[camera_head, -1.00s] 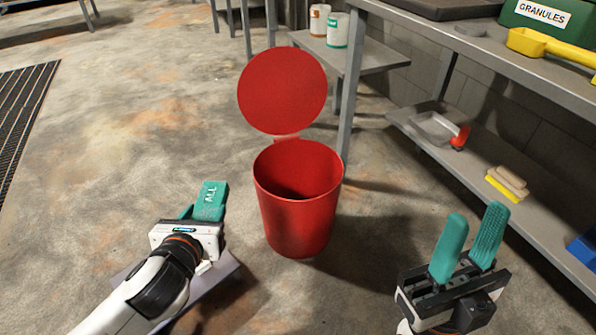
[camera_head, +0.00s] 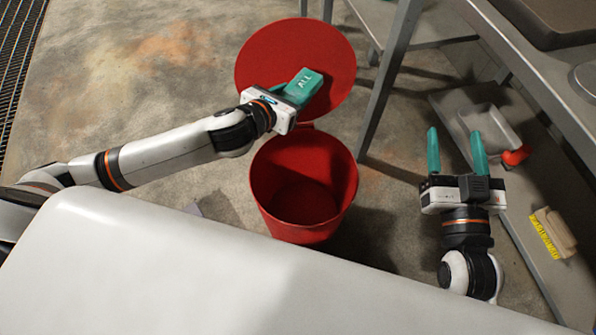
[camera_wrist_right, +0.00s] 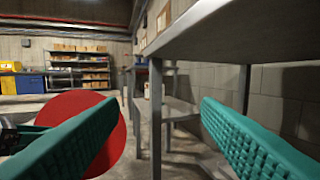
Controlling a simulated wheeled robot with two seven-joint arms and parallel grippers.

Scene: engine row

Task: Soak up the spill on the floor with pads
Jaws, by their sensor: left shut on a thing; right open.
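A corner of a flat grey sheet (camera_head: 215,208) shows left of the bin, partly covered. My right gripper (camera_head: 457,155) is open and empty, right of the bin beside the low shelf. No spill is clearly distinguishable from the floor stains.
The low shelf (camera_head: 550,285) on the right carries a dustpan (camera_head: 488,130) with a red handle and a yellow brush (camera_head: 552,235). A grey bench leg (camera_head: 388,85) stands behind the bin. A floor grate (camera_head: 18,60) lies far left. Floor (camera_head: 150,90) between is clear.

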